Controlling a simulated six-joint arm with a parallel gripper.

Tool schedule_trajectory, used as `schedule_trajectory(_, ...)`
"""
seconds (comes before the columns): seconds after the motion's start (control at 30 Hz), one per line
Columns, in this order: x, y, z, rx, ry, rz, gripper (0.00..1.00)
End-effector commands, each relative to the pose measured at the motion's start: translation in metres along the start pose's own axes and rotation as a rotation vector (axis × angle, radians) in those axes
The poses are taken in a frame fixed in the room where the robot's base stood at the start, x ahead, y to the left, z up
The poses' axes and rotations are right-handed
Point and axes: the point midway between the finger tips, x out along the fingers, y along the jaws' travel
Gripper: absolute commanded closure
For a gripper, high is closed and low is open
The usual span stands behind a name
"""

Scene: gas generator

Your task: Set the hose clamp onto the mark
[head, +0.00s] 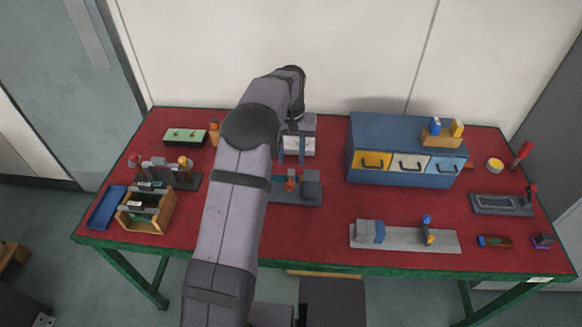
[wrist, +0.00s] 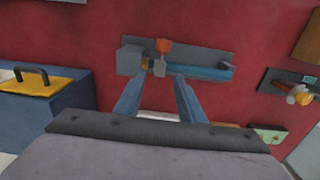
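What looks like the hose clamp (wrist: 161,58), a small grey ring with an orange-red top, sits around a blue hose (wrist: 205,72) on a grey base plate (wrist: 215,58). A grey block (wrist: 131,60) stands at the hose's end. In the head view the orange clamp part (head: 291,184) shows on the same fixture, just in front of my gripper (head: 291,160). My gripper (wrist: 156,82) is open, its two blue fingers apart with nothing seen between their tips. The mark cannot be made out; a small yellowish patch (wrist: 147,62) shows beside the clamp.
A blue drawer cabinet (head: 370,130) stands right of my gripper. A fixture with a grey slab (head: 400,236) lies front right. A wooden crate (head: 146,222) and a fixture with upright plates (head: 190,182) are at left. Bare red tabletop (head: 325,215) lies between.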

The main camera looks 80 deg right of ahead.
Motion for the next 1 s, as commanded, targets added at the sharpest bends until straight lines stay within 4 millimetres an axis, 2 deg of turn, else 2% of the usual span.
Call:
schedule_trajectory(0.4,0.048,0.0,0.001,0.0,-0.003,0.0,0.64)
schedule_trajectory(0.8,0.057,0.0,0.001,0.0,0.0,0.0,0.64)
schedule_trajectory(0.83,0.057,0.0,0.001,0.0,0.0,0.0,0.66)
schedule_trajectory(0.97,0.057,0.0,0.001,0.0,-0.001,0.0,0.98)
schedule_trajectory(1.0,0.057,0.0,0.001,0.0,0.0,0.0,1.0)
